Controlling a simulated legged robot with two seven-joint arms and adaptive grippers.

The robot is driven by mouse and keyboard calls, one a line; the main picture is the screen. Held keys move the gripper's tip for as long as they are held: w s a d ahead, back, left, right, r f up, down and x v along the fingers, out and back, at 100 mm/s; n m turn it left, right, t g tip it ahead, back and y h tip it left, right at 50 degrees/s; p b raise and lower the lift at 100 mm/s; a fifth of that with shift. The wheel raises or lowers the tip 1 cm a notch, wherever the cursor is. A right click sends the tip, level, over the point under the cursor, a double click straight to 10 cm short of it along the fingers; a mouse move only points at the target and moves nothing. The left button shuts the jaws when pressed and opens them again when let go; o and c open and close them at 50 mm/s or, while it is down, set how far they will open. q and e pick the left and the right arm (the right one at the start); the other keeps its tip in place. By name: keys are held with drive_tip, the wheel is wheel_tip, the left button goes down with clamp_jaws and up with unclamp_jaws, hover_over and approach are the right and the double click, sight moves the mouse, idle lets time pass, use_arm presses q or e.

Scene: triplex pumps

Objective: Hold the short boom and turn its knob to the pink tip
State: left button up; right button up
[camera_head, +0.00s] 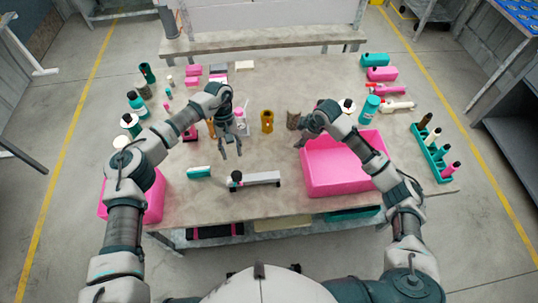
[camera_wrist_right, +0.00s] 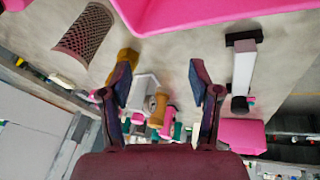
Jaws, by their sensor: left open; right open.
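The short boom (camera_head: 260,179) is a light grey bar lying on the table near its front edge, with a dark foot at its right end. Its dark round knob (camera_head: 236,177) is at the left end. The boom also shows in the right wrist view (camera_wrist_right: 244,70), right of the fingers, with the knob (camera_wrist_right: 240,105) at its lower end. The pink tip is too small to make out surely. My left gripper (camera_head: 231,150) is open and empty above the table, behind the knob. My right gripper (camera_head: 301,143) is open and empty beside the pink bin, behind the boom.
A pink bin (camera_head: 318,190) stands right of the boom. A yellow-brown cup (camera_head: 267,121) and a brown mesh cylinder (camera_head: 293,119) stand behind. A teal rack (camera_head: 431,153) is at the right edge.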

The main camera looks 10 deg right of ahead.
sight(254, 177)
drive_tip(key=s+a+r+n+g+y, duration=0.1)
drive_tip(key=s+a+n+g, duration=0.1)
drive_tip(key=s+a, duration=0.4)
drive_tip(key=s+a+r+n+g+y, duration=0.1)
drive_tip(key=s+a+r+n+g, duration=0.15)
drive_tip(key=a, duration=0.45)
drive_tip(key=shift+m+t, duration=0.45)
drive_tip(key=x, duration=1.8)
drive_tip(key=shift+s+d, duration=0.2)
drive_tip(key=shift+s, duration=0.05)
